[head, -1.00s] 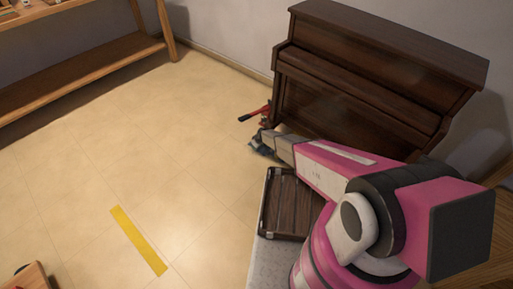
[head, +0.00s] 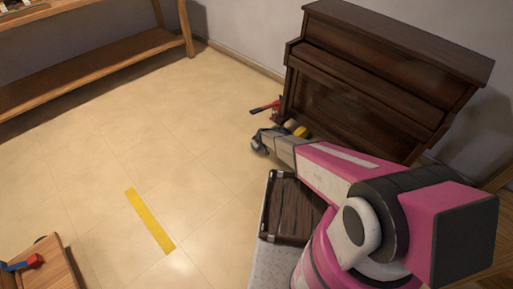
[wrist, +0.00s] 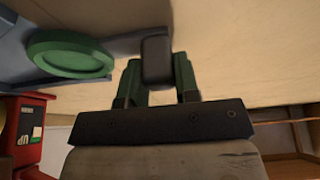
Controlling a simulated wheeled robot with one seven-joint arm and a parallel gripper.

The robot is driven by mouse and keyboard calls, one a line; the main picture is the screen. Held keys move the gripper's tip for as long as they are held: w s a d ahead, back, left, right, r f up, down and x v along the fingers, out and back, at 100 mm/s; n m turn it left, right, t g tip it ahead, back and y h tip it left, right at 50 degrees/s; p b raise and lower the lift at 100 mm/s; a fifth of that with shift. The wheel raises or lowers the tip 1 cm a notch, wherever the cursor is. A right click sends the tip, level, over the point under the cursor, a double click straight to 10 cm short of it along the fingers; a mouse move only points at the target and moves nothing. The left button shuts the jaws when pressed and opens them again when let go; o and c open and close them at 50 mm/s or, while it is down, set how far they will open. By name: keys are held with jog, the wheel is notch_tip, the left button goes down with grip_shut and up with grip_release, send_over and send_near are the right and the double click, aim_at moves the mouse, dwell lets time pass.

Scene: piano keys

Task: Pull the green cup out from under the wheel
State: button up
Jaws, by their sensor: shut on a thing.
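The green cup (wrist: 70,55), a shallow round disc, shows at the upper left of the wrist view. My gripper (wrist: 157,75) has its two greenish fingers on either side of a dark block (wrist: 157,55) and is shut on it. A grey bar runs from the block towards the cup; I cannot tell for sure whether they are one piece. In the head view my gripper (head: 262,140) is low, just left of the piano's foot. The cup cannot be made out there, and no wheel is clear in either view.
The brown piano (head: 370,90) stands at the wall. A red tool with a handle (head: 270,108) is beside its left foot, and its red body (wrist: 25,130) shows in the wrist view. A yellow thing (head: 301,131) lies by the piano. Open floor lies left.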

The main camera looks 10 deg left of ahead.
jog(key=shift+s+a, duration=0.2)
jog(key=o, duration=1)
jog(key=shift+o, duration=0.2)
jog(key=shift+r, duration=0.1)
jog(key=v, duration=1)
jog(key=shift+r, duration=0.3)
jog(key=shift+d, duration=0.1)
